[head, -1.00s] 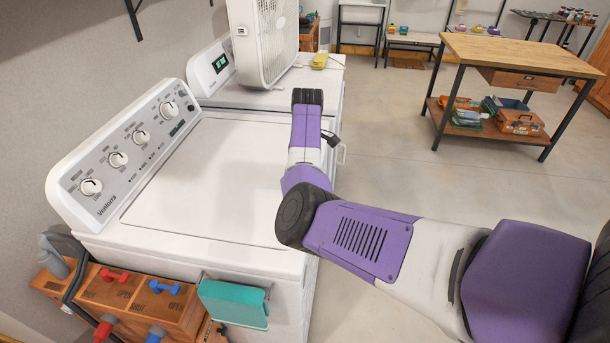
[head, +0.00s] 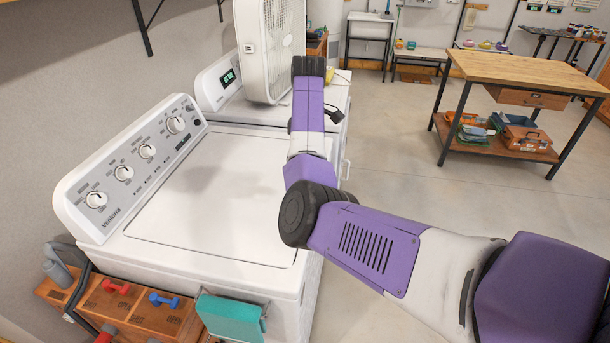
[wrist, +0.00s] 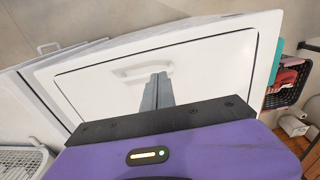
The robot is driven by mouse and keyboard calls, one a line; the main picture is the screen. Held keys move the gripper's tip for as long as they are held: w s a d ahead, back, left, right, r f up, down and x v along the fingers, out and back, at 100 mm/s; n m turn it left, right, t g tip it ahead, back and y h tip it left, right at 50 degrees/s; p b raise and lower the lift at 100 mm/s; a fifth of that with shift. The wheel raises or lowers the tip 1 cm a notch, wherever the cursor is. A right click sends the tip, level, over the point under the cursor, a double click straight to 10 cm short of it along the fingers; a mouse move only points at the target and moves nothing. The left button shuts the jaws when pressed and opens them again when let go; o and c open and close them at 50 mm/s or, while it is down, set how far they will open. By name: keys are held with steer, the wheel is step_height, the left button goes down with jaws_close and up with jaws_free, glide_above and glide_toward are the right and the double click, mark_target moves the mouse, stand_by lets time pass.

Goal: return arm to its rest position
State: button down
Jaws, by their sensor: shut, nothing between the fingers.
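My gripper (wrist: 158,92) shows in the wrist view with its two grey fingers together and nothing between them. In the head view my purple and white arm reaches in from the right and bends upward beside the washer (head: 215,190). The fingers cannot be made out in that view.
A white box fan (head: 268,50) stands on the machine behind the washer.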

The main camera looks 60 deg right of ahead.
steer(key=shift+r, duration=0.55)
